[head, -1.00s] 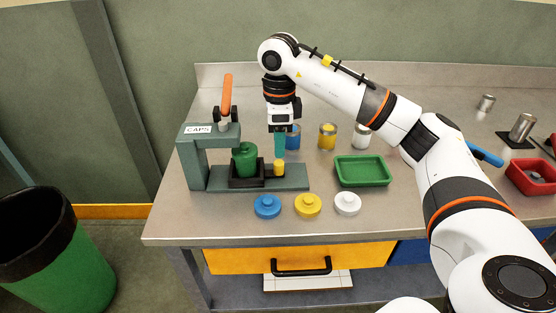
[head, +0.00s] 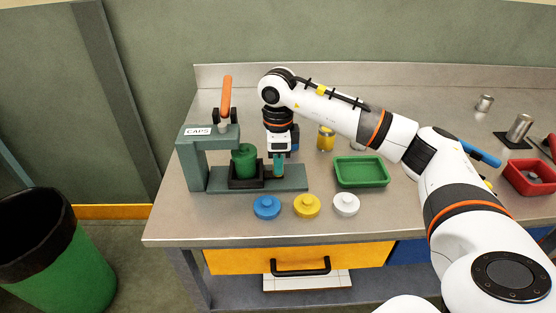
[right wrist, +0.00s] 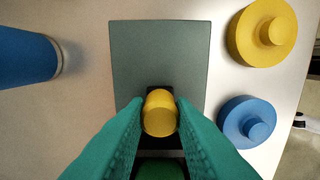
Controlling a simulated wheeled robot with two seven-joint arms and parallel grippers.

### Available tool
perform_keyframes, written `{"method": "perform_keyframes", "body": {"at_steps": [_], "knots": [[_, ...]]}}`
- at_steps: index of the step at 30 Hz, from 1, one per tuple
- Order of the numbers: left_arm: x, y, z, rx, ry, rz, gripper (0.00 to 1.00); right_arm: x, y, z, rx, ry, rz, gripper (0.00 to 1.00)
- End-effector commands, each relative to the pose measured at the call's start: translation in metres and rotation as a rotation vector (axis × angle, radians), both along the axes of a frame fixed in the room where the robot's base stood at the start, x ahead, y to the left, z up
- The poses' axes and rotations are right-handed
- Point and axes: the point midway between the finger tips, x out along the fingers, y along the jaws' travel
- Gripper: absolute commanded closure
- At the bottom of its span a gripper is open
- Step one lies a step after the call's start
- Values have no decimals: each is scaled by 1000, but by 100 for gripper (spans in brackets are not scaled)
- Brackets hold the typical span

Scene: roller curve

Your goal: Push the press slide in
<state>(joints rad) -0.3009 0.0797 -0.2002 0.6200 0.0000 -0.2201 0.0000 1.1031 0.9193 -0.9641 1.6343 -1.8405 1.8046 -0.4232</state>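The press (head: 196,155) stands at the left of the table, a grey-green frame marked CAPS with an orange lever (head: 226,97). On its base plate (head: 295,180) is the slide, a black square holder (head: 246,183) with a green can (head: 245,160) in it, beside the press head's front end. The slide's yellow knob (right wrist: 159,113) shows in the right wrist view. My right gripper (head: 279,167) is down at the knob; its teal fingers lie on both sides of it, seemingly touching. The fingers hide the knob in the head view. My left gripper is out of view.
Blue (head: 266,207), yellow (head: 307,205) and white (head: 346,204) caps lie in front of the press. A green tray (head: 362,171) is to the right. A yellow can (head: 326,138) stands behind, and a blue can (right wrist: 25,58) is close to the base plate.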

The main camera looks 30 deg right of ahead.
Motion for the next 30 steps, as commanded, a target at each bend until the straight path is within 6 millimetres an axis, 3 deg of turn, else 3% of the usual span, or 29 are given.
{"method": "perform_keyframes", "body": {"at_steps": [6, 15, 23, 24, 28, 30], "knots": [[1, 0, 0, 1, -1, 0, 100, 2, 2, 0, 1, -1, 1, 100], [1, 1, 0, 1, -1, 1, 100, 23, 38, 1, 3, -2, 1, 100], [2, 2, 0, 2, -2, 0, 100, 24, 40, 1, 5, -5, 1, 100], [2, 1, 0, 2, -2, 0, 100, 25, 40, 1, 5, -5, 2, 76], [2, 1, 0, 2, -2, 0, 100, 24, 40, 1, 4, -3, 2, 56], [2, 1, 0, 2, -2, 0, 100, 24, 39, 1, 3, -3, 1, 56]]}}
